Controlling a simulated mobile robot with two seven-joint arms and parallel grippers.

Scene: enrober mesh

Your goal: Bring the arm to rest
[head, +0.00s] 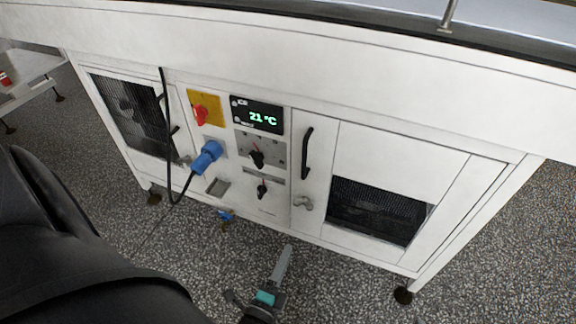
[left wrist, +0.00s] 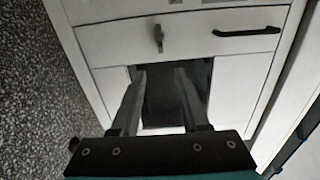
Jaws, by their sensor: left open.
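My left gripper (head: 281,266) shows low in the middle of the head view, in front of the white machine cabinet (head: 385,163) and below its panel. In the left wrist view its two grey fingers (left wrist: 161,75) are apart with nothing between them. They point toward a dark opening (left wrist: 172,98) in a white cabinet front and appear clear of it. My right gripper is in neither view.
The cabinet carries a temperature display (head: 258,115), a red switch on yellow (head: 204,109), a blue plug (head: 207,157) with a hanging black cable (head: 168,140), and a black door handle (head: 307,153). Speckled floor (head: 330,290) lies open before it. A low table (head: 30,75) stands at far left.

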